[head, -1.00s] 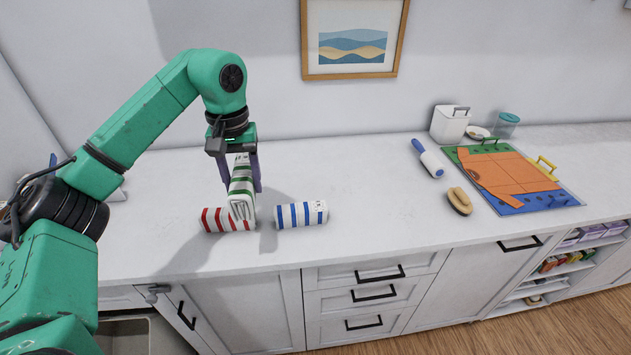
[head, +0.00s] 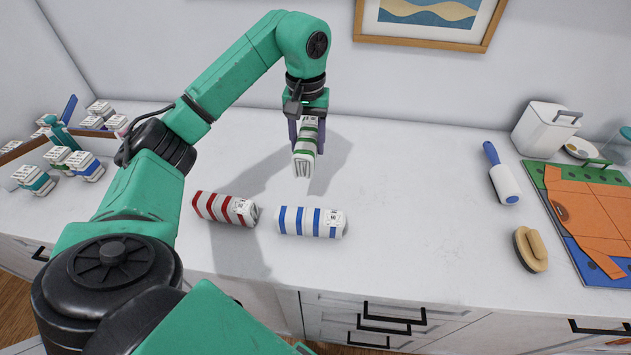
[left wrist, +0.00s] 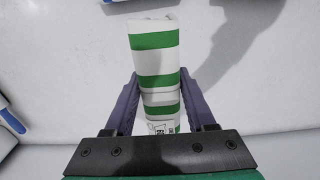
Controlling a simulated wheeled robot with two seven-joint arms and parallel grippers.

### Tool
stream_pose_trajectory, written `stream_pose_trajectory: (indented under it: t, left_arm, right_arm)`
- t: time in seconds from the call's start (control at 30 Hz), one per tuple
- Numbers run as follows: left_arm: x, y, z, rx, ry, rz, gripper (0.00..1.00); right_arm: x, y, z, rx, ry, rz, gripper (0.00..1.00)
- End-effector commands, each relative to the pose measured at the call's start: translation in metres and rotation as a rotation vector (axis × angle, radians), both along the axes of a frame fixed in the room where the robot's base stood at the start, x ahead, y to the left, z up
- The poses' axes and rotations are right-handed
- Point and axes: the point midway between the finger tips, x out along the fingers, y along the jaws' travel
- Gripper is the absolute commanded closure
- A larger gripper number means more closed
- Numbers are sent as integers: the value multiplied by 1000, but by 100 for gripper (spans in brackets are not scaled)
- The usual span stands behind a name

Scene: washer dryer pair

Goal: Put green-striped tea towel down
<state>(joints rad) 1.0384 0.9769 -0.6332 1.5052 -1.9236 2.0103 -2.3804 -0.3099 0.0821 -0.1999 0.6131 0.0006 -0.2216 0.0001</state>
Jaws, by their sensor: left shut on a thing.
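The green-striped tea towel (head: 306,150) is a white roll with green bands, held upright or slightly tilted in my left gripper (head: 320,142). The gripper is shut on it, above the counter behind the blue-striped roll. In the left wrist view, the towel (left wrist: 158,65) sits between the two purple fingers (left wrist: 156,102). I cannot tell whether its lower end touches the counter. A red-striped roll (head: 224,208) and a blue-striped roll (head: 310,222) lie side by side on the counter, with a small gap between them. My right gripper is not in view.
The white counter (head: 420,185) is clear right of the rolls. A lint roller (head: 503,183), a brush (head: 530,249), a white bin (head: 544,130) and a board with orange cloth (head: 590,210) are at the right.

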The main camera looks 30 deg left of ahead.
Motion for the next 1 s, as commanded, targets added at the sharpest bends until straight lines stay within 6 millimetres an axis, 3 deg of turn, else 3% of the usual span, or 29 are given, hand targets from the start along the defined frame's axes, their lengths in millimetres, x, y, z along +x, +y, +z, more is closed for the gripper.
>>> stream_pose_trajectory:
  t: [0.03, 0.07, 0.17, 0.43, 0.8, 0.83, 0.9, 1.0]
  left_arm:
    - [-1, -2, -25, -4, 7, -4, 100]
    - [-1, -1, -35, -4, 6, -2, 100]
    - [-1, 0, -53, 1, 6, -1, 100]
    - [0, -1, -100, -2, 4, -1, 100]
    - [2, 0, -113, 0, -1, -1, 100]
    - [2, 0, -112, 0, -1, -1, 37]
    - [1, 0, -111, 0, -1, -1, 14]
    - [1, 0, -111, 0, -1, -1, 14]
  right_arm:
    - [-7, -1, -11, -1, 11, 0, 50]
    - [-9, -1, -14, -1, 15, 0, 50]
    - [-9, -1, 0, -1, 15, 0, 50]
    - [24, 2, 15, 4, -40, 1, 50]
    - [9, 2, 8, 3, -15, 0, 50]
    - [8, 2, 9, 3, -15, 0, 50]
    - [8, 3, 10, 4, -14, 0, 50]
    - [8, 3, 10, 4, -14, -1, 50]
